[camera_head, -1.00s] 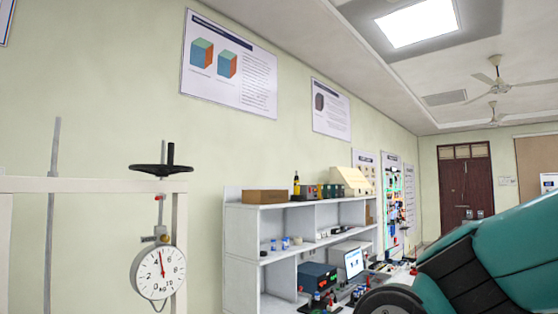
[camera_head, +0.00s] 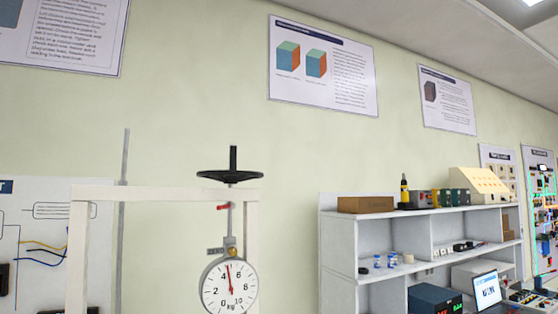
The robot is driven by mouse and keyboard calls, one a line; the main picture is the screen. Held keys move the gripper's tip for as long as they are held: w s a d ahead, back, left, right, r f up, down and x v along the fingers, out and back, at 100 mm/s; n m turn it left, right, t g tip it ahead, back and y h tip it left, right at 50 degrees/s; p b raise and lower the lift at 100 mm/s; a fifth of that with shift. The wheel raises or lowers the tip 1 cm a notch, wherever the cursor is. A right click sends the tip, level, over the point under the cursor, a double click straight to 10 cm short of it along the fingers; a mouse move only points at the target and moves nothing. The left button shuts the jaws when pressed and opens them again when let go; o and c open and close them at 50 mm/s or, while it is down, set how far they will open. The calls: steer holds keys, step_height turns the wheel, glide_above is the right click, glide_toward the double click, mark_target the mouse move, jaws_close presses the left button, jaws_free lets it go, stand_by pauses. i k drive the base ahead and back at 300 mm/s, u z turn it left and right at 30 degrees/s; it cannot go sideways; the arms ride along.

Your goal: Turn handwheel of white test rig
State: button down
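The white test rig (camera_head: 165,194) stands left of centre, with a pale top beam and uprights. Its black handwheel (camera_head: 229,177) lies level above the beam's right end, with a dark upright handle on it. A threaded rod runs down from the wheel past a small red lever (camera_head: 224,207) to a round dial gauge (camera_head: 229,286) marked in kg. The gauge needle points nearly straight up. The rig's lower part is cut off by the picture's bottom edge. My gripper does not show.
A white shelf unit (camera_head: 341,236) stands to the right with a cardboard box (camera_head: 366,205) and several instruments on it. A laptop (camera_head: 487,290) sits lower right. A wired panel (camera_head: 40,240) is behind the rig at left. Posters hang on the wall.

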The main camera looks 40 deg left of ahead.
mark_target(231, 164)
steer(key=u, duration=0.05)
steer(key=i, duration=1.85)
steer(key=u, duration=0.9)
